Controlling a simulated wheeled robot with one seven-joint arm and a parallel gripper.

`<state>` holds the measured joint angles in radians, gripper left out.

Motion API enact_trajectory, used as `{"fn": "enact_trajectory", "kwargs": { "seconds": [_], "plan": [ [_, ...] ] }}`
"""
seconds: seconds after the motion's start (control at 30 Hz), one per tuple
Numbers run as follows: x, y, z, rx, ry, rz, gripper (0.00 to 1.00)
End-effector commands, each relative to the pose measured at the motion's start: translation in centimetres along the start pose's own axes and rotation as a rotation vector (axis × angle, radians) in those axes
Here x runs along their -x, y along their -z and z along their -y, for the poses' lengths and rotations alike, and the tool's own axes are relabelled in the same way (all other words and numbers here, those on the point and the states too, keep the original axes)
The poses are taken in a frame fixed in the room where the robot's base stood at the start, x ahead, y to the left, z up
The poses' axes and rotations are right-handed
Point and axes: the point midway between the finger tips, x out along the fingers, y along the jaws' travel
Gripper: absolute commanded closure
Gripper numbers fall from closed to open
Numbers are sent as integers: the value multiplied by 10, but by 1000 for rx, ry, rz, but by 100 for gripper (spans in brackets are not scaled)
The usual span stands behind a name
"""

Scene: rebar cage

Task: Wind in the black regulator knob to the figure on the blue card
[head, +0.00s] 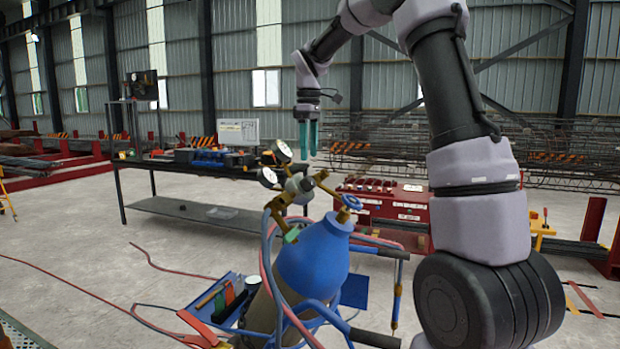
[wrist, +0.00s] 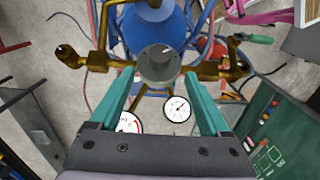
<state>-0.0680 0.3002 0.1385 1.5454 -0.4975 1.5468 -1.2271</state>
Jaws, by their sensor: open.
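The regulator knob (wrist: 160,64) is a dark grey round cap with a small white mark, facing up in the wrist view. It sits on the brass regulator (wrist: 100,60) beside the blue cylinder (head: 314,255). My gripper (head: 308,140) points down above the regulator in the head view. Its teal fingers (wrist: 158,80) are open and empty, with the knob appearing between their tips. I cannot pick out the blue card or its figure.
A dark workbench (head: 170,168) with tools stands behind the cylinder. A red tool chest (head: 385,205) is to its right. Red and blue hoses (head: 270,245) hang close around the cylinder and trail over the floor. Rebar cages (head: 480,155) lie behind.

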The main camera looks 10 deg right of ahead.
Motion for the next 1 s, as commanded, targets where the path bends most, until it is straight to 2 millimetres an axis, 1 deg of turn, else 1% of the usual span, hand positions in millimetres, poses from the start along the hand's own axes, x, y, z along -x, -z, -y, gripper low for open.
{"fn": "enact_trajectory", "kwargs": {
  "seconds": [0.03, 0.2, 0.3, 0.4, 0.57, 0.83, 0.87, 0.9, 0.97, 1.0],
  "plan": [
    [-11, -1, 0, -1, 4, 3, 20],
    [-45, -1, 1, -1, 4, 3, 20],
    [-60, -1, 1, -2, 2, 2, 20],
    [-72, 0, 0, -2, 2, 1, 20],
    [-81, 0, 0, -3, 1, 0, 20],
    [-82, 0, 0, -3, 0, -1, 20],
    [-82, 0, 0, -3, 0, -1, 31],
    [-82, 0, 0, -3, 0, -1, 46],
    [-82, 0, 0, -3, 0, -1, 69],
    [-82, 0, 0, -3, 0, -1, 85]
  ]
}}
